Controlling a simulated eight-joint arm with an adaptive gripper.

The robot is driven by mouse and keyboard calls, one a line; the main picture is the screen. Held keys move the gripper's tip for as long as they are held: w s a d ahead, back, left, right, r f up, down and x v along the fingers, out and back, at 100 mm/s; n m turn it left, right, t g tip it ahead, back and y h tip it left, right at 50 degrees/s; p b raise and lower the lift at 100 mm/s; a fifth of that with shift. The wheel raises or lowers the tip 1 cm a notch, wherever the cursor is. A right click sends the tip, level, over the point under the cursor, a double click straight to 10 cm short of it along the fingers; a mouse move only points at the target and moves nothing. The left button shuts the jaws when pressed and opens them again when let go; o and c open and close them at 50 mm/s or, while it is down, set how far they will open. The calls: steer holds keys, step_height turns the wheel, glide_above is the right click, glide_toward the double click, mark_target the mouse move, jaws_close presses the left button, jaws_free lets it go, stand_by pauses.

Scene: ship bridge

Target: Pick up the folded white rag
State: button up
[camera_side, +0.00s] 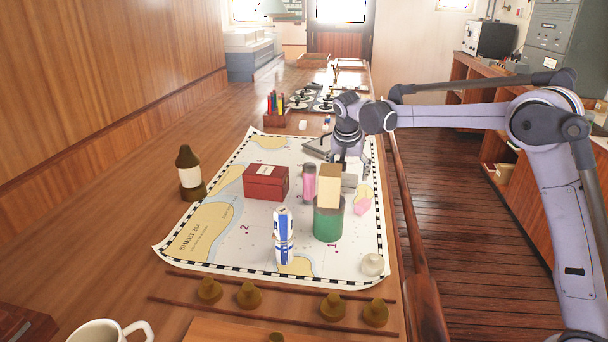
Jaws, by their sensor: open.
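I cannot make out the folded white rag for certain. A pale grey-white piece (349,181) shows partly behind the tan block, below my gripper, and its shape is mostly hidden. My gripper (351,168) is open and points down over the right side of the chart, behind the tan block. Its fingers are small in this view, and I cannot tell whether they touch anything.
The chart (215,262) bears a red box (265,183), a pink cylinder (309,184), a tan block (329,186) on a green can (328,220), a blue-white tube (283,238) and a pink piece (362,206). A brown-white bottle (190,177) stands left. A mug (98,332) is near.

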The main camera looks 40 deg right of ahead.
mark_target(349, 177)
steer(key=shift+x, duration=1.75)
steer(key=c, duration=1.2)
steer(key=shift+c, duration=0.2)
